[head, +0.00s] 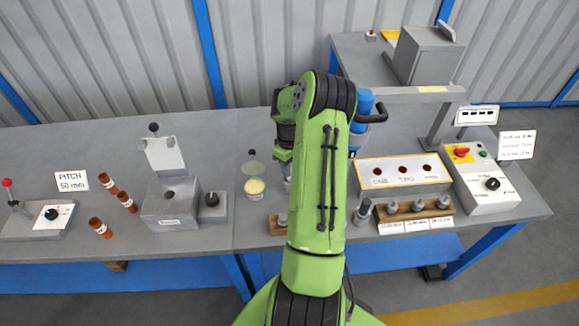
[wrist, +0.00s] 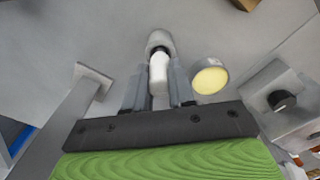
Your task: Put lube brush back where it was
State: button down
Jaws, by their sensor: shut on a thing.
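My gripper (wrist: 158,90) is shut on a white, rod-like piece (wrist: 158,74), which I take to be the lube brush. Beyond the fingers it meets a dark collar and a rounded grey cup-like part (wrist: 160,40). I cannot tell whether the brush stands inside that part or only overlaps it in the view. A round pot with pale yellow contents (wrist: 210,78) is just right of the fingers. In the head view, the pot (head: 255,189) is on the table left of my arm. There my green arm hides most of the gripper and the brush.
A grey block (head: 168,208) with a hole and several brown tubes (head: 108,182) lie to the left. Right of my arm are a wooden rack (head: 414,211) with grey pegs, a white three-hole panel (head: 403,173) and a control box (head: 488,187). A grey post (wrist: 65,115) stands left of my gripper.

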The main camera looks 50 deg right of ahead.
jog(key=shift+f, duration=0.15)
jog(key=c, duration=1)
grip_release()
jog(key=shift+o, duration=0.2)
notch_tip(320, 180, up, 12)
jog(key=p, duration=0.1)
jog(key=shift+r+p, duration=0.25)
jog(key=shift+p, duration=0.05)
